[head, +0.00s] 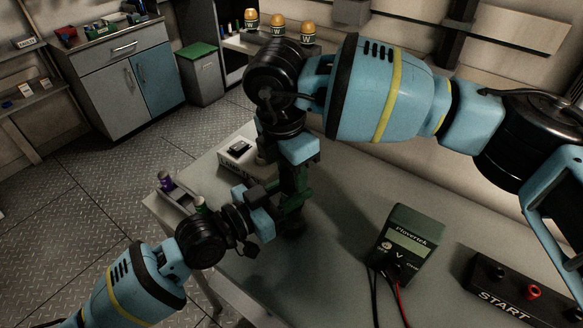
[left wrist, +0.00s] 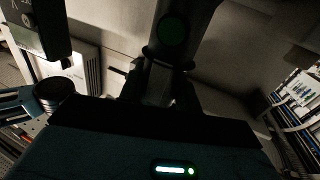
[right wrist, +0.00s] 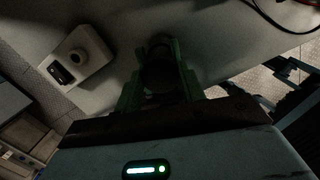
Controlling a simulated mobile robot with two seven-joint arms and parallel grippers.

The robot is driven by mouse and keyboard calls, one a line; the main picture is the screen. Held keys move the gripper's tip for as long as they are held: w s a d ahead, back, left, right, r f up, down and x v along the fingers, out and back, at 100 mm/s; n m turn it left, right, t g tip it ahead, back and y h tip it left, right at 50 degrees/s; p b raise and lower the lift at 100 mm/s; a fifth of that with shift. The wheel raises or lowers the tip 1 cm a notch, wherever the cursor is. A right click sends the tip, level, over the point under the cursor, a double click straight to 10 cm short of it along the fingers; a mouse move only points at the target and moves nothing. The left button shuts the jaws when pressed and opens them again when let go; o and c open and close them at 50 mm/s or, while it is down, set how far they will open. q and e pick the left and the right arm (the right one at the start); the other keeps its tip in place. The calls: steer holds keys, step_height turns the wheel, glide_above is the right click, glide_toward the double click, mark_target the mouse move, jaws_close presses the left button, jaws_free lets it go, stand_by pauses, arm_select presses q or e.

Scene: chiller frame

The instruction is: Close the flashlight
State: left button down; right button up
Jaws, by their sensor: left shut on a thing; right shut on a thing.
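The flashlight is a dark cylinder, mostly hidden by my grippers. In the left wrist view its body (left wrist: 160,84) stands between the fingers, with a dark green disc near the top. In the right wrist view its dark round end (right wrist: 158,66) shows between two green fingers. My right gripper (head: 292,205) reaches down from above and is shut on the flashlight. My left gripper (head: 278,218) comes in from the lower left and is shut on it too, close beside the right one. The joint between the flashlight's parts is too dark to make out.
A green meter (head: 410,245) with red and black leads stands right of the grippers. A black START box (head: 510,288) lies at the lower right. A white box (head: 240,158) sits behind, and a small tray (head: 179,202) with a purple item is at the left edge.

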steer(key=m, duration=0.5)
steer(key=shift+g, duration=0.3)
steer(key=m, duration=0.3)
steer(key=shift+m, duration=0.3)
steer(key=o, duration=0.9)
steer(key=shift+o, duration=0.2)
steer(key=shift+r, duration=2.25)
steer(key=shift+c, duration=0.4)
